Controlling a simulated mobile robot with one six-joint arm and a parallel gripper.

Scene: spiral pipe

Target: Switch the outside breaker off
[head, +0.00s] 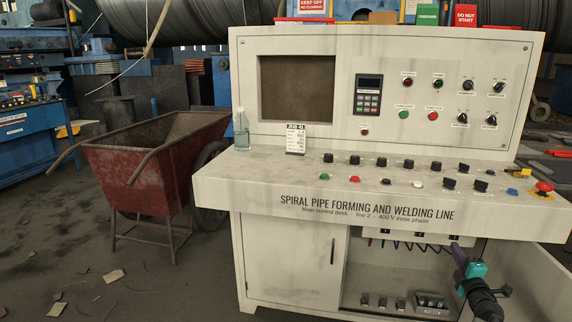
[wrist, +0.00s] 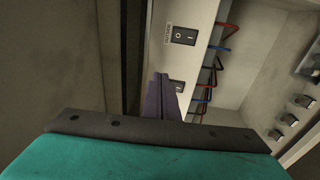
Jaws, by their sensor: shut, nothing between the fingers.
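A row of small black rocker breakers (head: 420,235) is set in a pale strip at the top of the open compartment under the desk. A second breaker (wrist: 179,86) is partly hidden behind my fingers. My gripper (head: 457,249) is shut and empty at the right of the compartment. Its purple fingers (wrist: 161,82) point at the strip near the second breaker; contact is unclear.
Red and blue wires (wrist: 215,75) hang behind the strip. The desk's overhanging top (head: 330,190) is above my gripper, and an open door (head: 535,280) is at right. Small black parts (head: 383,302) stand on the compartment floor. A red wheelbarrow (head: 150,170) stands at left.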

